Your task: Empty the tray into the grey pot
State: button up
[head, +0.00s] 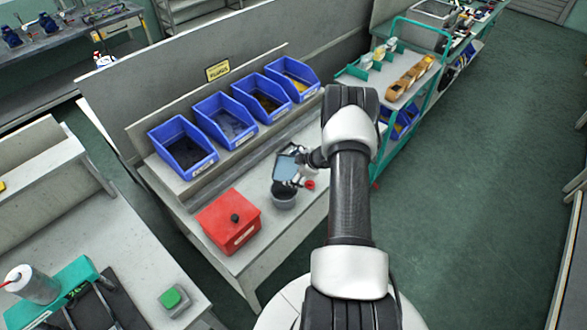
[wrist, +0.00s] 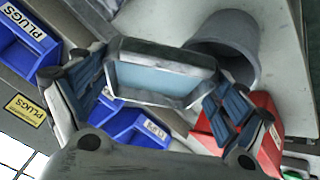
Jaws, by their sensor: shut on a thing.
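The tray (head: 286,167) is a small shallow grey tray with a light-blue inside, and it looks tilted in the head view. My gripper (head: 300,172) is shut on it. In the wrist view the tray (wrist: 162,76) sits between my two fingers (wrist: 150,95), and I make out no loose pieces on its blue face. The grey pot (head: 284,197) stands on the bench just below the tray in the head view. In the wrist view the pot (wrist: 226,42) shows right behind the tray's edge. The inside of the pot is dark, and I cannot tell what it holds.
A small red round thing (head: 309,185) is right of the pot. Several blue bins (head: 183,147) line the back of the bench. A green-framed cart (head: 405,90) stands beyond the bench's right end.

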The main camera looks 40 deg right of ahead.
aim_at(292, 169)
jog(key=shift+a+b, duration=0.1)
jog(key=shift+b, duration=0.65)
jog(key=shift+s+a+r+n+t+h+b, duration=0.15)
jog(key=shift+r+t+h+b, duration=0.2)
jog(key=shift+b, duration=1.1)
jog(key=shift+r+n+t+h+b, duration=0.2)
jog(key=shift+h+b, duration=0.25)
jog(key=shift+b, duration=0.95)
jog(key=shift+s+a+r+n+t+h+b, duration=0.3)
jog(key=shift+t+h+b, duration=0.45)
jog(key=shift+b, duration=3.7)
jog(key=shift+s+a+r+n+t+h+b, duration=0.15)
jog(key=shift+a+r+n+t+h+b, duration=0.3)
jog(key=shift+b, duration=3.5)
jog(key=shift+s+a+t+h+b, duration=0.15)
jog(key=shift+t+h+b, duration=0.35)
jog(key=shift+b, duration=1.15)
jog(key=shift+r, duration=0.1)
notch_tip(292, 169, up, 6)
jog(key=g+y+p, duration=0.1)
jog(key=p, duration=1.1)
jog(key=shift+r, duration=0.2)
